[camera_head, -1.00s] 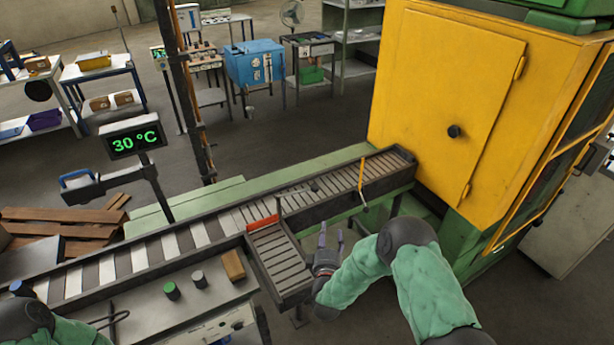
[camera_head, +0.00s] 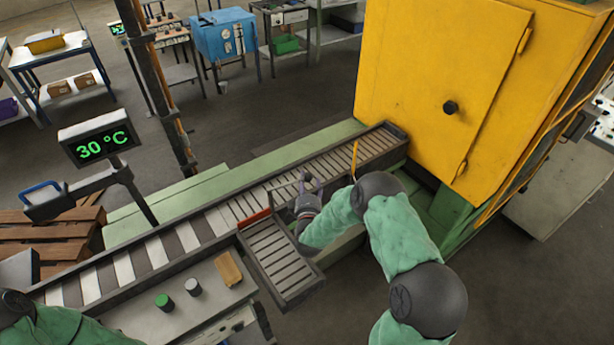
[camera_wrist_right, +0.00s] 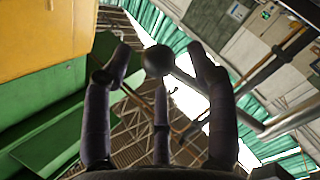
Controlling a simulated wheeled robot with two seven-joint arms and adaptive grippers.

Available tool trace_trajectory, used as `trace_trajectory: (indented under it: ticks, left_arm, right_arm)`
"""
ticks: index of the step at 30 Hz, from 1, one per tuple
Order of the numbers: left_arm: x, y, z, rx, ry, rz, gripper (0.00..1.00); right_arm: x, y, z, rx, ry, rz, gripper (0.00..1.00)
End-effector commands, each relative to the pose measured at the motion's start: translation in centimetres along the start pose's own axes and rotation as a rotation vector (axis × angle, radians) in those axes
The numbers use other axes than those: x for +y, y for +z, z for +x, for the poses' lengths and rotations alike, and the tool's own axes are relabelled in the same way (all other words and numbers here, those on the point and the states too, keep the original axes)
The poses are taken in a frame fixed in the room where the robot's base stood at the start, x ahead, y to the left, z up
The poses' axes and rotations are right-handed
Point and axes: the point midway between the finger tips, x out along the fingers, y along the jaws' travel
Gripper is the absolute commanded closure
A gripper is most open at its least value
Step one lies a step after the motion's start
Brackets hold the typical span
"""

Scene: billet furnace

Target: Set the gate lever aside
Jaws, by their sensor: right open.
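In the wrist view a grey rod with a round ball knob (camera_wrist_right: 158,61), which looks like the gate lever, shows between the spread fingers of my right gripper (camera_wrist_right: 160,80). I cannot tell whether any finger touches it. In the head view my right gripper (camera_head: 309,183) is over the conveyor's near edge, close to the red gate bar (camera_head: 255,218). The lever is small and hard to make out there. My right gripper is open. My left arm shows at the lower left, with its gripper out of view.
The roller conveyor (camera_head: 150,258) runs to the yellow furnace (camera_head: 440,90). A short side chute (camera_head: 280,262) joins it below the gate bar. A thin yellow upright (camera_head: 354,160) stands by the conveyor near the furnace. A 30 °C display (camera_head: 100,146) is at the left.

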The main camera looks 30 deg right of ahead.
Motion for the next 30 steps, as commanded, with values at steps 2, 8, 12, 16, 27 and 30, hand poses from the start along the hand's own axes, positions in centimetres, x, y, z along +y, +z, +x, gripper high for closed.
trace_trajectory:
  ticks: [2, 8, 12, 16, 27, 30]
  left_arm:
    - [0.1, 0.0, -0.1, 0.0, 0.0, 0.0, 0.38]
    - [0.1, 0.0, -0.2, 0.0, 0.0, 0.0, 0.38]
    - [0.1, 0.0, -0.3, 0.0, 0.0, 0.0, 0.38]
    - [0.1, 0.0, -0.2, 0.0, 0.0, 0.0, 0.38]
    - [0.1, 0.0, -0.2, 0.0, 0.0, 0.0, 0.38]
    - [0.1, 0.0, -0.2, 0.0, 0.0, 0.0, 0.38]
  right_arm:
    - [0.0, 0.0, 1.2, -0.001, 0.0, 0.0, 0.42]
    - [0.0, 0.0, 2.9, -0.001, 0.0, 0.0, 0.42]
    - [0.0, 0.0, 3.2, -0.001, 0.0, 0.0, 0.42]
    - [0.0, 0.0, 3.2, -0.001, -0.001, 0.0, 0.42]
    - [0.0, 0.0, 3.2, 0.0, -0.001, 0.0, 1.0]
    - [0.0, 0.0, 3.2, -0.001, -0.001, 0.0, 1.0]
